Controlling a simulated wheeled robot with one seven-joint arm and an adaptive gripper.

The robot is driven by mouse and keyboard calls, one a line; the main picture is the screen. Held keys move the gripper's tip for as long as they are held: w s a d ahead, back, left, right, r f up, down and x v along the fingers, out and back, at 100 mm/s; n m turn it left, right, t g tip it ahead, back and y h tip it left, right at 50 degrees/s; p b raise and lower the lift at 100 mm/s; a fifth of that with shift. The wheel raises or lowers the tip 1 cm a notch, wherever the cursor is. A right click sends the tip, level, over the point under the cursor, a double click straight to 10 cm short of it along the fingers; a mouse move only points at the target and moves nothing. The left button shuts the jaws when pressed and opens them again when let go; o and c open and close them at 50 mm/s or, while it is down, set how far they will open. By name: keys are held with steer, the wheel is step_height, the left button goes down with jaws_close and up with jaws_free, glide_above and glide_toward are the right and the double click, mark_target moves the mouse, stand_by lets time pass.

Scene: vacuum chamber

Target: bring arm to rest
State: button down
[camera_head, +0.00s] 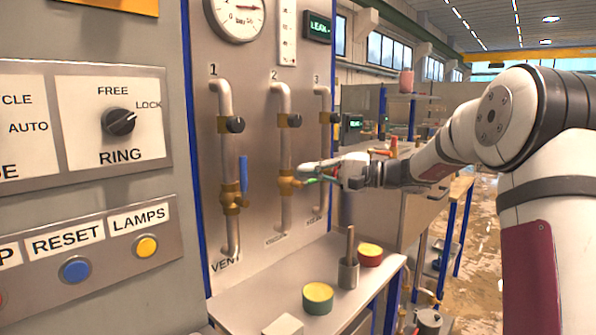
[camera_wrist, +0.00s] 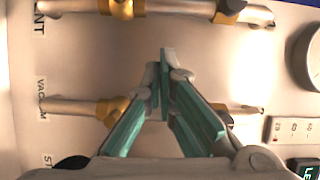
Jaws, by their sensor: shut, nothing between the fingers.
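My arm reaches in from the right in the head view, and my gripper (camera_head: 312,175) is close to the middle pipe, marked 2 (camera_head: 284,155), by its brass valve (camera_head: 286,184). In the wrist view my gripper (camera_wrist: 165,62) has its teal-padded fingers together and holds nothing. There it points toward the panel between the vent pipe (camera_wrist: 170,10) and the vacuum pipe (camera_wrist: 75,106). I cannot tell whether the fingertips touch anything.
The panel also carries pipe 1 with a blue valve handle (camera_head: 243,174), pipe 3 (camera_head: 323,105) and a gauge (camera_head: 236,12). A shelf (camera_head: 252,307) below holds a green-yellow round pad (camera_head: 317,298), a red-yellow one (camera_head: 370,254) and a grey cup with a rod (camera_head: 348,272).

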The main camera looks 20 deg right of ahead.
stand_by(0.4)
steer(key=s+a+f+n+g+h+p, duration=0.1)
steer(key=s+a+g+h, duration=0.1)
steer(key=s+a, duration=0.45)
steer(key=s+a+n+g+h+p, duration=0.2)
steer(key=s+a+g, duration=0.1)
steer(key=s, duration=0.6)
steer(key=s+a+f+n+g+h+p, duration=0.1)
steer(key=s+a+g+h, duration=0.1)
steer(key=s+a, duration=0.35)
steer(key=s+d+f+n+h+p, duration=0.1)
steer(key=s+d+h, duration=0.2)
steer(key=s, duration=0.5)
steer(key=s+d+f+h+p, duration=0.1)
steer(key=s+d+h+p, duration=0.1)
steer(key=s, duration=0.6)
steer(key=s+d+f+n+t+h+p, duration=0.1)
steer(key=s+d+h, duration=0.2)
steer(key=s, duration=0.5)
steer(key=shift+s+d+n+h, duration=0.3)
steer(key=shift+s+d, duration=0.05)
steer(key=shift+d, duration=0.15)
